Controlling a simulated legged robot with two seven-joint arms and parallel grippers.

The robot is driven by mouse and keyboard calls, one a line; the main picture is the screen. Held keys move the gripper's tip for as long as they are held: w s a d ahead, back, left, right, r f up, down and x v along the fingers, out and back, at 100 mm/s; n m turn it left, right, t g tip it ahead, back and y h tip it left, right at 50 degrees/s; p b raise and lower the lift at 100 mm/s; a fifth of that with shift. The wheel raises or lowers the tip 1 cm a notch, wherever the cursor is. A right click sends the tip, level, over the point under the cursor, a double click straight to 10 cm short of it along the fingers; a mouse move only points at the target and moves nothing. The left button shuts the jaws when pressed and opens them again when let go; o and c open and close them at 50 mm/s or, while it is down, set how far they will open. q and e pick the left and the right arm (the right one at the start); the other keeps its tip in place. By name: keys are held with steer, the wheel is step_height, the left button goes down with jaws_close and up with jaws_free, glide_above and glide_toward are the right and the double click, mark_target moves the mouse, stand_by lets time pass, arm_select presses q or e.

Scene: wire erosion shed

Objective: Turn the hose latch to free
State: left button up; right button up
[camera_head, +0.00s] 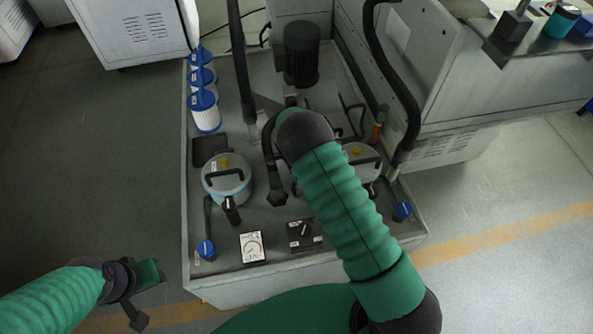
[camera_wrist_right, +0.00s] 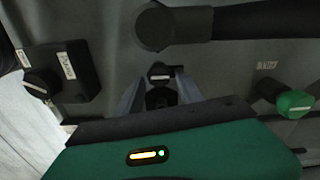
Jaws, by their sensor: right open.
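In the right wrist view a small dark latch-like part (camera_wrist_right: 160,96) with a white label sits between the fingers of my right gripper (camera_wrist_right: 159,74). I take it as the hose latch, but its turned position is hard to read. The gripper is open, with a grey finger on each side of the part; contact is not clear. In the head view my right arm hides the latch and the fingertips. My left gripper (camera_head: 125,284) is at the lower left, away from the unit, and its jaws cannot be made out.
The grey tray-like unit (camera_head: 222,283) carries two lidded canisters (camera_head: 226,180), blue-white filters (camera_head: 205,112), a motor (camera_head: 301,55), a gauge (camera_head: 252,247) and a dial switch (camera_head: 304,234). A thick black hose (camera_wrist_right: 255,23) runs close above the latch. A green knob (camera_wrist_right: 295,103) lies to the right.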

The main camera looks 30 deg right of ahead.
step_height(320, 180, up, 15)
steer(key=shift+p, duration=0.35)
steer(key=s+a+r+n+t, duration=0.1)
steer(key=s+a+r+n, duration=0.2)
steer(key=s+n, duration=0.6)
steer(key=s+a+r+n+t, duration=0.1)
steer(key=s+a+r+n, duration=0.2)
steer(key=s+n, duration=0.6)
steer(key=shift+s+r+n+t, duration=0.15)
steer(key=shift+s+n+t, duration=0.15)
steer(key=shift+n, duration=0.3)
steer(key=shift+s+r, duration=0.1)
steer(key=shift+a, duration=0.1)
